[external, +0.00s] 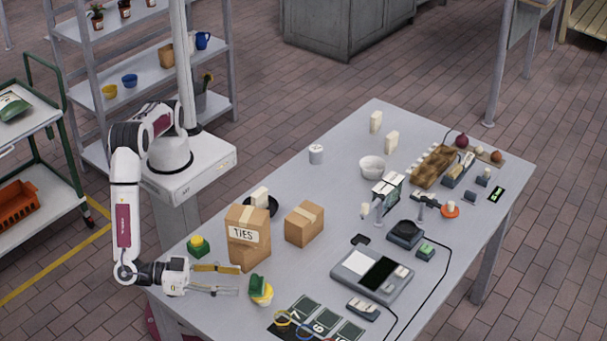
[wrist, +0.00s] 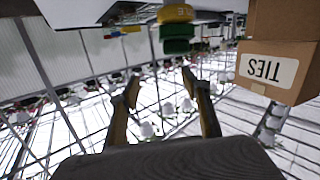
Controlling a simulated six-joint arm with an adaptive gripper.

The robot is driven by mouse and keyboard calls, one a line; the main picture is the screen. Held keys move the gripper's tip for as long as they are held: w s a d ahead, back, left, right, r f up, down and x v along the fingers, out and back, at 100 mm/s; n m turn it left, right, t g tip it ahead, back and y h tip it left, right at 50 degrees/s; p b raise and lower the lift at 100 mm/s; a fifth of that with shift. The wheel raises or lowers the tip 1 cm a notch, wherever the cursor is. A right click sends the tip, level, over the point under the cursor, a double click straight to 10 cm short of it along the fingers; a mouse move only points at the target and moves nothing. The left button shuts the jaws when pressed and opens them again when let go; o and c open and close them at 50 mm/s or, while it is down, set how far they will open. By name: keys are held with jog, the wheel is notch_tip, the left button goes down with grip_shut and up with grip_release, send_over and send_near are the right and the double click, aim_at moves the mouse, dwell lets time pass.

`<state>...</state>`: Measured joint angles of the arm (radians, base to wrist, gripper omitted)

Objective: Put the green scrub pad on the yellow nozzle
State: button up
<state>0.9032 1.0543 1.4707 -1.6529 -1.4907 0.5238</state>
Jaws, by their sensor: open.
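The green scrub pad (external: 257,283) rests on top of the yellow nozzle (external: 263,297) near the table's front left edge. In the wrist view, which is upside down, the green pad (wrist: 175,40) shows against the yellow nozzle (wrist: 175,13), just beyond the fingertips. My gripper (external: 238,280) is open and empty, to the left of the pad with its fingers pointing toward it. In the wrist view, a clear gap lies between the fingers (wrist: 160,81), and neither touches the pad.
A carton marked TIES (external: 248,252) stands close behind my gripper, with a smaller carton (external: 304,224) to its right. A yellow and green item (external: 198,247) sits at the left edge. Numbered dark mats (external: 325,322) and a scale (external: 371,273) lie to the right.

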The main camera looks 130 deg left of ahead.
jog(key=w+a+r+m+t+h, duration=0.1)
jog(key=w+r+h, duration=0.35)
jog(key=r, duration=0.35)
jog(key=w+a+r+m+t+h, duration=0.1)
jog(key=w+r+h, duration=0.35)
jog(key=r, duration=0.35)
jog(key=s+a+r+m+g+h, duration=0.1)
jog(key=s+a+r+m+h, duration=0.15)
jog(key=r, duration=0.25)
jog(key=s+a+r+m+h, duration=0.2)
jog(key=s+r, duration=0.1)
jog(key=r, duration=0.3)
jog(key=s+a+f+g+y, duration=0.1)
jog(key=s+a+f+g, duration=0.1)
jog(key=s+a, duration=0.5)
jog(key=s+a+f+m+g+y, duration=0.1)
jog(key=s+a+f+g, duration=0.2)
jog(key=s+a, duration=0.5)
jog(key=s+a+f+m+g+y, duration=0.1)
jog(key=s+a+f+g, duration=0.2)
jog(key=s, duration=2)
jog(key=a+f, duration=0.1)
jog(key=a, duration=0.3)
jog(key=shift+a, duration=0.4)
jog(key=shift+o, duration=0.5)
jog(key=shift+f+m, duration=0.1)
jog(key=shift+m, duration=0.15)
jog(key=shift+d, duration=0.15)
